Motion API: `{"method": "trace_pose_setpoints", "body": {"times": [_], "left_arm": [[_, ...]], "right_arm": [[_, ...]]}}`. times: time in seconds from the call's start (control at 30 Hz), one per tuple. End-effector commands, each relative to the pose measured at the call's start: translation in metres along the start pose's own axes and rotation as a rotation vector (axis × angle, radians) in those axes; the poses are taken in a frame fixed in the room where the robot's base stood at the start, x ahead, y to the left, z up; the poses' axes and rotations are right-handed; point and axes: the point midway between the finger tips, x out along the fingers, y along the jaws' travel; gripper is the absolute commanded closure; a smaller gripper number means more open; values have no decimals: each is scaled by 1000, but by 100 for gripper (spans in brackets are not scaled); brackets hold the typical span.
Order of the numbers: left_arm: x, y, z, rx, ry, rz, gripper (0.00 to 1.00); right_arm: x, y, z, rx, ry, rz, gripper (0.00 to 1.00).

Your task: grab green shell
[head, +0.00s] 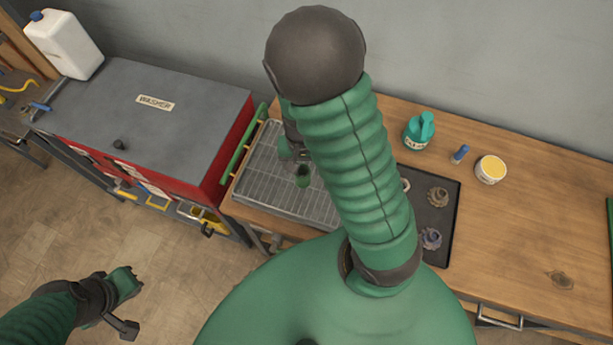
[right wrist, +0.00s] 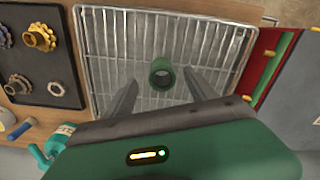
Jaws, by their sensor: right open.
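The green shell (head: 303,176) is a short hollow green cylinder on the wire rack (head: 268,160). In the right wrist view the shell (right wrist: 162,85) shows its round opening and lies between and beyond my fingertips. My right gripper (right wrist: 161,76) is open and empty, with one finger on each side of the shell in that picture. Whether the fingers touch it cannot be told. In the head view my right arm hides part of the rack. My left gripper (head: 126,300) hangs over the floor at lower left, away from the bench; its jaw state is unclear.
A black tray (head: 446,187) with several gear-like parts lies right of the rack. A teal bottle (head: 418,132), a small blue item (head: 460,154) and a tub with yellow contents (head: 491,169) stand behind. The red and grey washer (head: 150,110) is at left. The bench's right side is mostly clear.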

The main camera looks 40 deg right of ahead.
Motion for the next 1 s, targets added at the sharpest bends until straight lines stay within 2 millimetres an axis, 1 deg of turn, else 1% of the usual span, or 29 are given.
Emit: {"method": "trace_pose_setpoints", "body": {"times": [0.03,0.1,0.23,0.4,0.47,0.57,0.73,1.0], "left_arm": [[5,0,1,0,1,0,100],[6,0,1,0,1,0,100],[7,0,1,0,1,0,100],[9,0,2,1,1,0,100],[10,0,2,1,1,0,100],[10,0,2,1,1,0,100],[10,0,2,1,1,0,100],[10,0,2,1,1,0,100]], "right_arm": [[13,2,-1,2,-3,1,34],[22,2,-1,1,-3,-1,34],[34,4,-3,1,-4,-2,34],[65,9,-7,3,-6,-4,34],[74,9,-7,1,-5,-5,34],[79,8,-8,1,-3,-6,34],[79,7,-8,-1,-2,-6,34],[78,7,-8,-2,-2,-6,70]]}}
